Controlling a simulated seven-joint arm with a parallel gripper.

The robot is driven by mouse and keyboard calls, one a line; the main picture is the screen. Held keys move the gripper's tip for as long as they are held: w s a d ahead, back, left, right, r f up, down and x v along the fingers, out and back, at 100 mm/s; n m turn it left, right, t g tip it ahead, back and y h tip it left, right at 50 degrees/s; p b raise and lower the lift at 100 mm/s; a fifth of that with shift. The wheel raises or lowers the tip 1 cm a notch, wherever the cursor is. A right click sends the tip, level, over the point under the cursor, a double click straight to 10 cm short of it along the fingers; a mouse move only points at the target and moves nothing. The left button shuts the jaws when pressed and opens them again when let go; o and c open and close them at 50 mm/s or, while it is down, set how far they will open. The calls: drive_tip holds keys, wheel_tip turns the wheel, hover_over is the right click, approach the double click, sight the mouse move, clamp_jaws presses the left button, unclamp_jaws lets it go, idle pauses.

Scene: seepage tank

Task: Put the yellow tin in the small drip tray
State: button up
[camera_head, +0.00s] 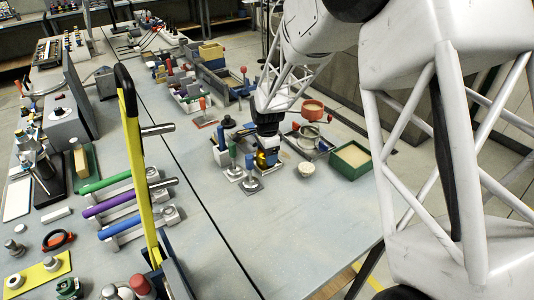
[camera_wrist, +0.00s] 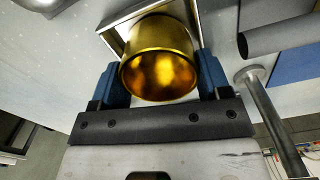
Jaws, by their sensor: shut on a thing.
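The yellow tin (camera_wrist: 158,65) is a shiny gold cylinder, seen between the two blue fingers of my gripper (camera_wrist: 163,82) in the wrist view. The fingers are shut on its sides. In the head view the tin (camera_head: 265,160) shows low under my gripper (camera_head: 266,146), close above the table or something on it. A metal-rimmed, square-walled tray (camera_wrist: 112,22) lies right behind the tin in the wrist view; the tin hides much of it. I cannot tell whether this is the small drip tray, or whether the tin touches it.
Metal posts on square bases (camera_head: 251,184) stand close to the front left of my gripper. A white cup (camera_head: 306,170), a green-walled tray (camera_head: 350,158), a dark tray with a round dish (camera_head: 308,137) and a red bowl (camera_head: 312,108) are to its right. The table in front is clear.

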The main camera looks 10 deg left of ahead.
drive_tip(key=shift+f, duration=0.1)
drive_tip(key=o, duration=0.9)
wheel_tip(320, 180, up, 12)
drive_tip(key=shift+r, duration=0.1)
idle(0.7)
idle(0.3)
